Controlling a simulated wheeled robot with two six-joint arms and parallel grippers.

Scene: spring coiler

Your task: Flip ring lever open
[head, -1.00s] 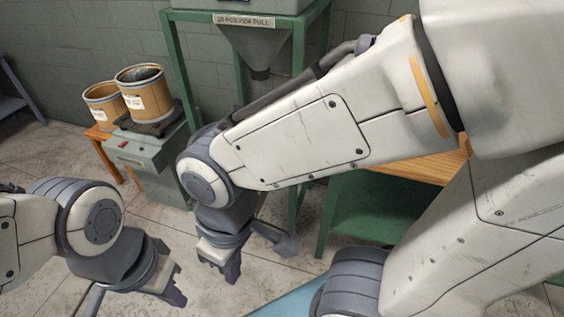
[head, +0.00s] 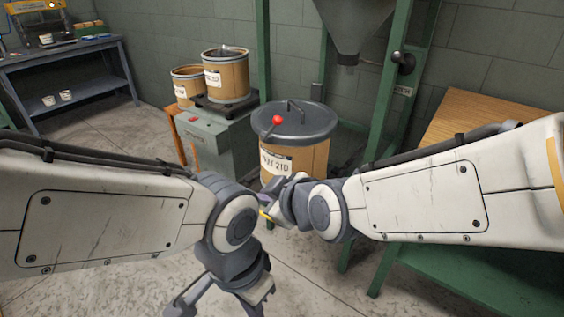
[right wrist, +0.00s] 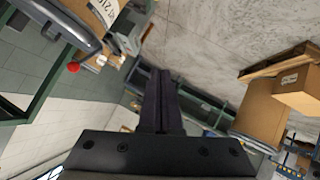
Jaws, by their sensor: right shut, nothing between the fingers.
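A cardboard drum (head: 310,160) with a dark grey lid (head: 296,118) stands beyond my arms, its label partly hidden. My left gripper (head: 252,303) points down near the bottom edge, partly cut off.
A green frame with a hopper (head: 360,30) rises behind the drum. A wood-topped green bench (head: 480,95) is at right. A blue-grey shelf table (head: 75,55) stands far left.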

